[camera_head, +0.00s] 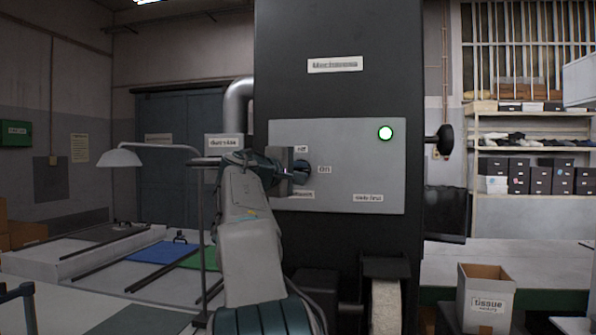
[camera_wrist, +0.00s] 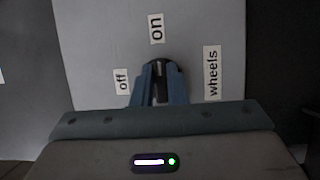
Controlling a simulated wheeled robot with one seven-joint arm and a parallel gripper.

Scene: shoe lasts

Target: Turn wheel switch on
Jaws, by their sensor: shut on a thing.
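The wheel switch is a dark rotary knob (camera_wrist: 160,92) on the grey panel of the black machine. In the wrist view its bar lies between my blue fingers and runs up and down in the picture, roughly in line with the "on" label (camera_wrist: 156,28). The "off" label (camera_wrist: 121,81) is to its left and the "wheels" label (camera_wrist: 212,72) to its right. My gripper (camera_head: 301,172) is shut on the knob, also seen in the wrist view (camera_wrist: 160,80). In the head view, my gripper partly hides the knob; "on" (camera_head: 324,169) is to its right.
A black knob (camera_head: 440,140) sticks out on the machine's right side.

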